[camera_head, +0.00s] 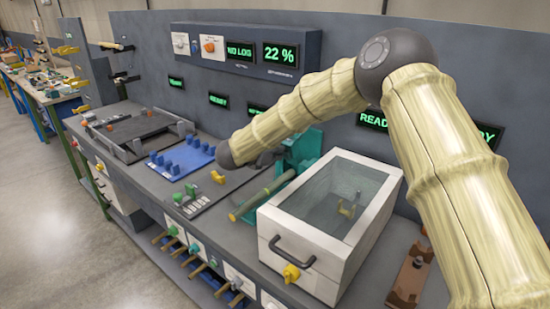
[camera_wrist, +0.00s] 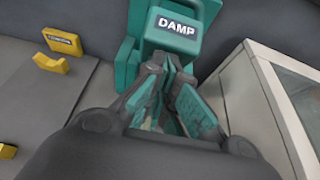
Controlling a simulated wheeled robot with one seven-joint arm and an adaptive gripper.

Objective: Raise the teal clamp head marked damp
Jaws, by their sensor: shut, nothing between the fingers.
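The teal clamp head (camera_wrist: 176,38) bears a black DAMP label and shows at the top middle of the wrist view. The teal clamp (camera_head: 306,147) also shows in the head view, partly covered by my arm, with its label out of sight. My gripper (camera_wrist: 168,68) is shut and empty, its fingertips just below the DAMP label in the picture. I cannot tell whether they touch the clamp head. The clamp's lower part is hidden behind my fingers.
A white box with a clear lid (camera_head: 332,195) stands close to the right of the clamp. A greenish rod (camera_head: 262,197) lies to the clamp's front left. A yellow labelled part (camera_wrist: 62,40) and blue blocks (camera_head: 180,158) are farther left. A grey panel rises behind.

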